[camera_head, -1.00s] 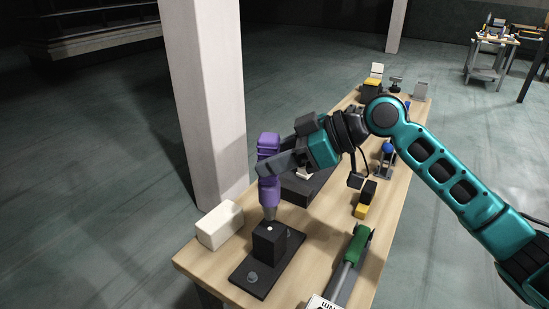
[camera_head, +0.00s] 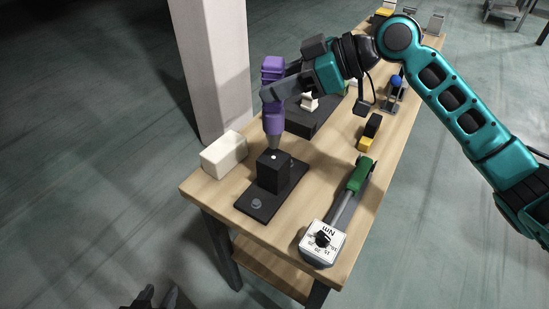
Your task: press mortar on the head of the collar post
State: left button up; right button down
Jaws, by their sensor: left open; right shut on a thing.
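My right gripper (camera_head: 274,91) is shut on a purple tool (camera_head: 273,68) with a tapered grey nozzle, held upright. The nozzle tip is at the top of a black block (camera_head: 273,172); I cannot tell whether it touches. A small white spot shows on the block's top beside the tip. The block stands on a dark base plate (camera_head: 257,205) with a round bolt-like knob, near the table's front left. I take this block for the collar post, though no label shows. My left gripper (camera_head: 158,297) is open and empty at the bottom edge, mostly cut off.
A white block (camera_head: 224,154) stands left of the plate on the wooden table (camera_head: 290,232). Black and yellow blocks (camera_head: 369,131) and a dark tray (camera_head: 309,120) lie behind. A pale column (camera_head: 215,70) stands beside the table.

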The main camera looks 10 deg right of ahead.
aim_at(279, 60)
jog(key=shift+r, duration=3.05)
jog(key=shift+f+b, duration=1.3)
jog(key=shift+f, duration=1.2)
jog(key=shift+r, duration=0.15)
jog(key=shift+p, duration=0.4)
jog(key=shift+f, duration=0.2)
